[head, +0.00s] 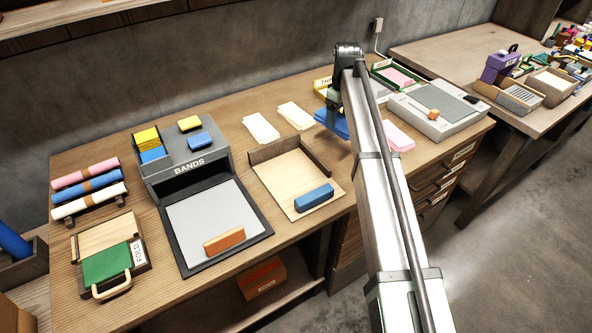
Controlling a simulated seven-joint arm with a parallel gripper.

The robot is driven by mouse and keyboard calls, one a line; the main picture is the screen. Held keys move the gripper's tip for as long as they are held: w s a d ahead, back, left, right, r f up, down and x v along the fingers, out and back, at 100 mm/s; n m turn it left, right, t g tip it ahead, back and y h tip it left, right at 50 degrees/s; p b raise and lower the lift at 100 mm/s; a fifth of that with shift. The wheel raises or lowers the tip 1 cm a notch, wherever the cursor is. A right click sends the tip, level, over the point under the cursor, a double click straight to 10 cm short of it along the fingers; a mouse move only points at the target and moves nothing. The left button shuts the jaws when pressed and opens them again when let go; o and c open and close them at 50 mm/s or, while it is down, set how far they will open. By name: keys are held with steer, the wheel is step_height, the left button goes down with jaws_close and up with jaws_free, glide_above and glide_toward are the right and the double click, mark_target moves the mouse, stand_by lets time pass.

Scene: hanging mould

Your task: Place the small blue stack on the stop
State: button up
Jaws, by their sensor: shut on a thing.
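My gripper (333,112) is at the back right of the bench, pointing down and partly hidden by my own arm. It is shut on a small blue stack (333,124), which shows just below the fingers. I cannot tell whether the stack touches the bench. No label marks the stop; a pale wooden board (282,184) with a raised dark fence (290,148) along its back and right sides may be it. The board is left of and nearer than my gripper. A blue block (314,197) lies on its front right part.
Two cream stacks (261,129) lie behind the board. Pink sheets (398,138) lie right of my arm. A yellow-edged labelled tray (322,86) is beside my gripper. The grey BANDS holder (185,160) and a dark-framed grey pad (212,218) with an orange block (224,240) stand left.

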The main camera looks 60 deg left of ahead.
steer(key=s+a+n, duration=0.2)
steer(key=s, duration=1.1)
steer(key=m, duration=0.4)
glide_above(293, 172)
steer(key=shift+f, duration=4.75)
steer(key=shift+f, duration=0.15)
steer(key=o, duration=1.1)
step_height(293, 172, up, 12)
steer(key=shift+r, duration=0.2)
